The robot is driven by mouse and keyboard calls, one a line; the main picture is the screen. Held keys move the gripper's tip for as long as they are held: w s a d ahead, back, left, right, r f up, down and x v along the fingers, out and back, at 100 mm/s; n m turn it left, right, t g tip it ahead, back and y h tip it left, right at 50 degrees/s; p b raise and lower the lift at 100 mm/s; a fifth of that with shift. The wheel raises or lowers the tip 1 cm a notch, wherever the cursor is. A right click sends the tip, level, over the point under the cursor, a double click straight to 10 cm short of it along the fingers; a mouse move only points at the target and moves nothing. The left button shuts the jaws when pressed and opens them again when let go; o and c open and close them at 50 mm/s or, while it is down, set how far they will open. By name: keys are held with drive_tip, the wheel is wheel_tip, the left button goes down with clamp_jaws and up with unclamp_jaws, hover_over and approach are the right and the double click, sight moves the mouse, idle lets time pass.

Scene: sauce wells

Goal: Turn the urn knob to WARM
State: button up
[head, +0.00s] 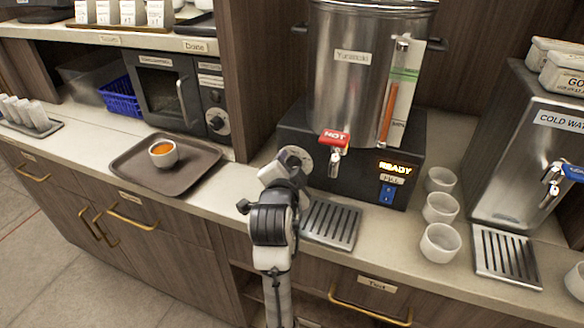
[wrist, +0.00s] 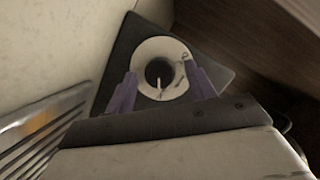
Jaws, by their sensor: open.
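The urn (head: 345,80) is a tall steel cylinder on a black base (head: 360,180), with a red HOT tap (head: 335,138) and a lit READY sign. Its black round knob (wrist: 159,72) sits on a pale dial plate (wrist: 150,47) in the wrist view. A light pointer line on the knob points towards the bottom of that view. The dial's lettering is too blurred to read. My gripper (wrist: 161,72) is open, with one purple finger on each side of the knob; I cannot tell whether they touch it. In the head view my gripper (head: 287,168) hides most of the knob.
A drip tray (head: 333,224) lies just right of my arm. Several white cups (head: 440,208) stand farther right, before the cold water dispenser (head: 535,140). A brown tray (head: 190,175) with a cup of orange liquid (head: 163,153) lies left, near a microwave (head: 165,90).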

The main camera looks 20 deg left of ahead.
drive_tip(key=c, duration=1)
drive_tip(key=shift+o, duration=0.2)
drive_tip(key=shift+r+p, duration=0.1)
drive_tip(key=shift+p, duration=0.25)
drive_tip(key=shift+r+n+h+p, duration=0.15)
drive_tip(key=shift+n+h+p, duration=0.35)
drive_tip(key=shift+n+p, duration=0.4)
drive_tip(key=shift+a+n+g+h+p, duration=0.1)
drive_tip(key=shift+n+g+h+p, duration=0.3)
drive_tip(key=shift+n+p, duration=0.6)
drive_tip(key=shift+a+n+h+p, duration=0.15)
drive_tip(key=shift+n+h+p, duration=0.75)
drive_tip(key=shift+n+p, duration=0.25)
drive_tip(key=shift+a+n+h+p, duration=0.1)
drive_tip(key=shift+n+h+p, duration=0.45)
drive_tip(key=shift+n, duration=0.6)
